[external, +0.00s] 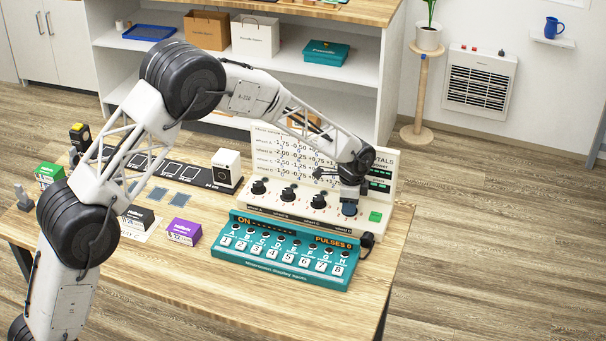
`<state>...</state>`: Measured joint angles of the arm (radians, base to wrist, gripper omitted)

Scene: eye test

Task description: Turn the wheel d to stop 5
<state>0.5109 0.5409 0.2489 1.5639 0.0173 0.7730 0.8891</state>
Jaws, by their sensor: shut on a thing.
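A cream console (387,215) with an upright back panel stands on the wooden table. It carries a row of black wheels with small labels along the front edge. Wheel a (258,187), wheel b (288,194) and wheel c (318,202) show from left to right. Wheel d is the rightmost, and my gripper hides most of it. My gripper (349,207) points down there and is shut on wheel d. The stop that wheel d stands at cannot be read.
A teal switch box (222,252) with numbered keys lies in front of the console. A green button (375,217) sits right of my gripper. A white box (227,165), a purple box (183,232) and a black box (137,217) stand to the left. A shelf (350,68) is behind.

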